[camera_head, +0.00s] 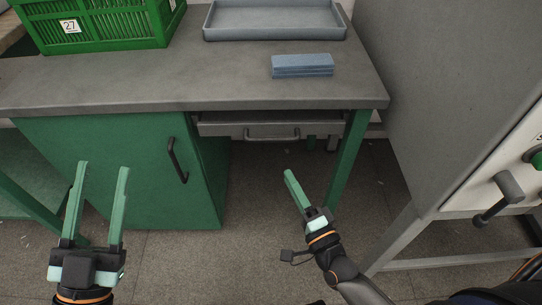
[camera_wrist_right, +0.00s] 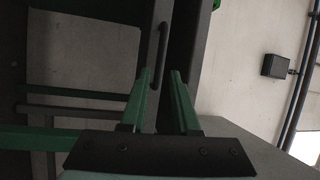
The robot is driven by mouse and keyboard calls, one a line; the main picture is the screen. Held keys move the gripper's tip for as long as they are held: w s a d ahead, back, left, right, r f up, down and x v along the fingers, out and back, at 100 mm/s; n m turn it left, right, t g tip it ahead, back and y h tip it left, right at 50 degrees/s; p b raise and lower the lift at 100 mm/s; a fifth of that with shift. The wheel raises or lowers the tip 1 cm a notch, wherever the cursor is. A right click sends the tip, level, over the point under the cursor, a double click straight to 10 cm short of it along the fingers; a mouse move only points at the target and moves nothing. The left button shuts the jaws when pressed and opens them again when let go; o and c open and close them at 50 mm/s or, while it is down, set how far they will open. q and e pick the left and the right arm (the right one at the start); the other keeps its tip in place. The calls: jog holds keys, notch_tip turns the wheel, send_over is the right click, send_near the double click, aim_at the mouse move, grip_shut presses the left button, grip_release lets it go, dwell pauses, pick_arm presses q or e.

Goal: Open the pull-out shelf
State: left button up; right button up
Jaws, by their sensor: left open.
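The pull-out shelf (camera_head: 222,130) is a grey, shallow drawer-like shelf under the right part of the worktop. A grey bar handle (camera_head: 272,138) is on its front. My right gripper (camera_head: 289,173) is below and in front of this handle, pointing up towards it, apart from it. In the right wrist view a dark handle (camera_wrist_right: 162,42) lies just beyond the fingertips of the open, empty right gripper (camera_wrist_right: 161,72). My left gripper (camera_head: 104,166) is open and empty, in front of the green cabinet door.
The grey worktop (camera_head: 180,86) holds a green crate (camera_head: 105,28), a grey tray (camera_head: 275,34) and blue-grey blocks (camera_head: 302,66). The green cabinet (camera_head: 110,150) has a black handle (camera_head: 176,160). A green leg (camera_head: 347,165) and a grey machine (camera_head: 430,110) stand at the right.

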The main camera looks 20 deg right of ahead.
aim_at(272, 141)
pick_arm(q)
jog(key=shift+s+d+r+m+h+b, duration=0.25)
jog(key=shift+s+r+m+h+b, duration=0.25)
jog(key=shift+s+r+m+h, duration=0.7)
jog(key=shift+s+d+r+m+h+b, duration=0.2)
jog(key=shift+s+r+m+h+b, duration=0.3)
jog(key=shift+s+r+m+h, duration=0.65)
pick_arm(e)
jog(key=shift+m, duration=0.5)
jog(key=shift+d+x, duration=0.2)
jog(key=shift+x, duration=2.95)
jog(key=shift+d+x, duration=0.2)
jog(key=shift+x, duration=2.95)
pick_arm(q)
jog(key=shift+w+f+n+h, duration=0.2)
jog(key=shift+f+n+h, duration=0.05)
jog(key=shift+f+n, duration=0.2)
pick_arm(e)
jog(key=shift+c, duration=0.4)
grip_shut()
